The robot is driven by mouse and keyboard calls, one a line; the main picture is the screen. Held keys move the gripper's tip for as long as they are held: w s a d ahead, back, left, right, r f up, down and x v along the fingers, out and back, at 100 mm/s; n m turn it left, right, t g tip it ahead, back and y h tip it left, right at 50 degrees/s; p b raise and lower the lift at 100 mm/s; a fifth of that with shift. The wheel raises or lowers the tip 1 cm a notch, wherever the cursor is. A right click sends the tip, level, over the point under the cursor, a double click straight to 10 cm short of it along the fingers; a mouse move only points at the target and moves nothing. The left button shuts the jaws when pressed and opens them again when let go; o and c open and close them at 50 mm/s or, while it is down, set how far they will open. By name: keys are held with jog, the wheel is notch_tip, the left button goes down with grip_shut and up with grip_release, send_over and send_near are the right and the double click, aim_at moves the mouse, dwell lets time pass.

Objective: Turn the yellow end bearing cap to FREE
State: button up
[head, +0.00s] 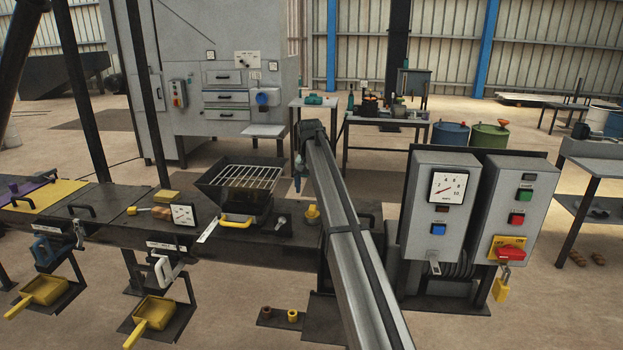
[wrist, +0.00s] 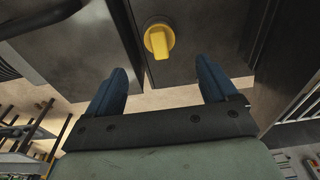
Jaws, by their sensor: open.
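The yellow end bearing cap (head: 312,213) is at the right end of the long dark bench in the head view, just left of my arm. In the wrist view the yellow cap (wrist: 159,40) is a round knob with a raised grip bar, on a dark plate. My gripper (wrist: 161,68) has its two blue fingers spread wide. The cap shows between and beyond the fingertips, apart from both. In the head view my gripper (head: 299,180) hangs above the cap, partly hidden by my arm. No FREE marking is legible.
A hopper with a wire grate (head: 245,180) and yellow handle stands left of the cap. A small black lever (head: 281,222) is close by. Grey control boxes (head: 440,205) with buttons and a red switch (head: 509,253) stand to the right. Yellow scoops (head: 152,313) are at lower left.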

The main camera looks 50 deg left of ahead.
aim_at(312, 208)
jog(key=f, duration=0.9)
jog(key=shift+w+a+f, duration=0.15)
jog(key=shift+w+a, duration=0.2)
jog(key=shift+w, duration=0.05)
jog(key=c, duration=1.1)
jog(key=shift+n, duration=2.3)
jog(key=shift+c, duration=0.2)
